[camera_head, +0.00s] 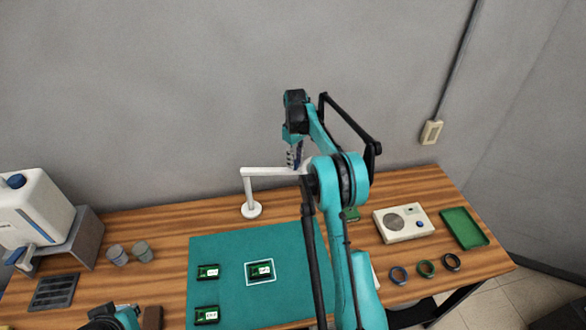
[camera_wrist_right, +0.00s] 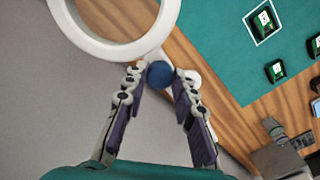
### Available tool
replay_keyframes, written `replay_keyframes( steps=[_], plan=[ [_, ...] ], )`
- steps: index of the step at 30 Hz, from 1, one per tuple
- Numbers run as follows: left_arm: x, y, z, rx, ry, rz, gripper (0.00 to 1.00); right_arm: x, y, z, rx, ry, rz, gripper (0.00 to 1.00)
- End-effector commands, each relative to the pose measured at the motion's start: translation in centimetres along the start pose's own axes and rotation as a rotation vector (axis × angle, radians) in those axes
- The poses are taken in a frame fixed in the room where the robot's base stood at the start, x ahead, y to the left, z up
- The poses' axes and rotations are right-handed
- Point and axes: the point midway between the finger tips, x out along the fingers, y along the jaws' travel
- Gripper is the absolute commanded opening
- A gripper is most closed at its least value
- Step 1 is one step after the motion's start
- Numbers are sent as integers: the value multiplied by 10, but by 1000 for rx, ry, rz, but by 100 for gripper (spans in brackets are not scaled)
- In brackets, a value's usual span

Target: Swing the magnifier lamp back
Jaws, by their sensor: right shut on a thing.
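The magnifier lamp has a white round base (camera_head: 252,210), a post and a horizontal white arm (camera_head: 272,171) reaching right toward my right gripper (camera_head: 293,158). My arm hides its head in the head view. In the right wrist view the lamp's white ring (camera_wrist_right: 125,48) is large at the top, with a blue knob (camera_wrist_right: 160,74) at its edge. My right gripper (camera_wrist_right: 158,78) is shut on this knob, its fingertips on either side. A teal and dark part of my left arm shows at the bottom left of the head view; its fingers do not show.
A white machine (camera_head: 35,215) and two cups are left. A beige device (camera_head: 403,222), a green tray (camera_head: 464,228) and three rings are right. The wall is close behind.

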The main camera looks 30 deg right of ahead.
Motion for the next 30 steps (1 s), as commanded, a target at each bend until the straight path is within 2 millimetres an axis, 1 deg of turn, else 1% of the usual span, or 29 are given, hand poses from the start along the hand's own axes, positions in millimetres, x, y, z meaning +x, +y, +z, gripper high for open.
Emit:
replay_keyframes(
  steps=[1, 6, 12, 28, 29, 30],
  plan=[
    [-2, 0, -2, 0, 0, 0, 0, -1, 5, -5, -29, 0, 0, 0],
    [-6, 0, -4, 0, 0, 0, 0, -1, 16, -18, -120, 0, 0, 0],
    [-8, 0, -6, 0, 0, 0, 0, 0, 23, -27, -182, 0, 0, 0],
    [-8, 0, -6, 0, 0, 0, 0, -1, 26, -32, -208, 4, 4, 0],
    [-8, 0, -6, 0, 0, 0, 0, -1, 26, -32, -207, 4, 4, 29],
    [-8, 0, -6, 0, 0, 0, 0, -1, 26, -32, -207, 4, 5, 39]
  ],
)
